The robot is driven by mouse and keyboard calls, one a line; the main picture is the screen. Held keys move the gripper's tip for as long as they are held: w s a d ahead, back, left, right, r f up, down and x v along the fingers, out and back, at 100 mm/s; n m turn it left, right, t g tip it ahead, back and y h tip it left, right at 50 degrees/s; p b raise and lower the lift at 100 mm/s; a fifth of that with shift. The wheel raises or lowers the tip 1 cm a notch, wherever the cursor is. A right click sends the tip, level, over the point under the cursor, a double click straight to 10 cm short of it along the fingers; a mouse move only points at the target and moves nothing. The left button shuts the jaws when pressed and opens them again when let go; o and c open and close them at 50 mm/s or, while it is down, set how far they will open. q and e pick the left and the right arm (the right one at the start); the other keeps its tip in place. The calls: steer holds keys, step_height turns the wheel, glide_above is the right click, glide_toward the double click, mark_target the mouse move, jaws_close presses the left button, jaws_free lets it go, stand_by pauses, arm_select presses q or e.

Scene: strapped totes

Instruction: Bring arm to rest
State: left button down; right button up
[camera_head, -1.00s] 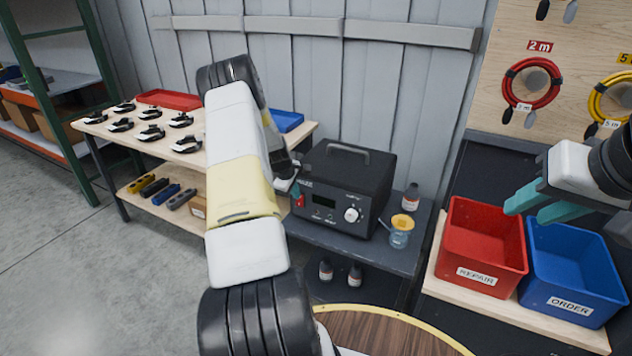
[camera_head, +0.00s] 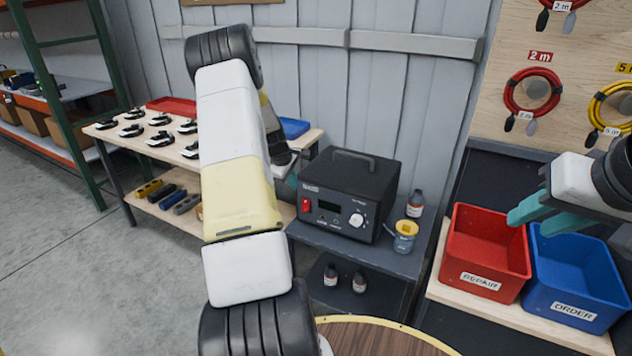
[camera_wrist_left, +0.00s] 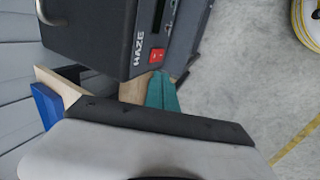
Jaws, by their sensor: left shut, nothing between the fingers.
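My left arm (camera_head: 235,165) rises through the middle of the head view, its elbow at the top. My left gripper (camera_head: 291,180) is mostly hidden behind it, just left of the black power unit (camera_head: 350,195). In the left wrist view, its teal fingers (camera_wrist_left: 162,92) are together and empty, close by the unit's red switch in the picture; I cannot tell whether they touch it. My right gripper (camera_head: 528,220) is at the right, in front of the red REPAIR bin (camera_head: 487,252) and blue ORDER bin (camera_head: 574,275) in the picture. Its fingers are apart with nothing between them.
The power unit stands on a dark shelf (camera_head: 395,262) beside a yellow-topped cup (camera_head: 404,236) and a bottle (camera_head: 415,204). A wooden bench (camera_head: 115,140) with several black-and-white devices stands at the left. A round wooden table (camera_head: 375,338) is at the bottom. Cables hang at the right.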

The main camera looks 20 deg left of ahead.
arm_select(q)
steer(key=shift+r, duration=0.25)
steer(key=shift+r, duration=0.1)
steer(key=s+d+r+m, duration=0.4)
steer(key=s+d+r, duration=0.1)
steer(key=d+r, duration=0.5)
steer(key=s+d+r+m, duration=0.4)
steer(key=s+d+r, duration=0.25)
steer(key=r, duration=0.55)
steer(key=s+d+r+m, duration=0.2)
steer(key=s+d+m, duration=0.1)
steer(key=s, duration=0.4)
steer(key=s+d+r+m+h, duration=0.1)
steer(key=s+d+r+m, duration=0.1)
steer(key=s, duration=0.6)
steer(key=s+d+r+m+t, duration=0.1)
steer(key=s+d+m, duration=0.3)
steer(key=s+d, duration=0.2)
steer(key=shift+s+d+r+m+h, duration=0.3)
steer(key=shift+s+d+r+h, duration=0.1)
steer(key=shift+s, duration=0.6)
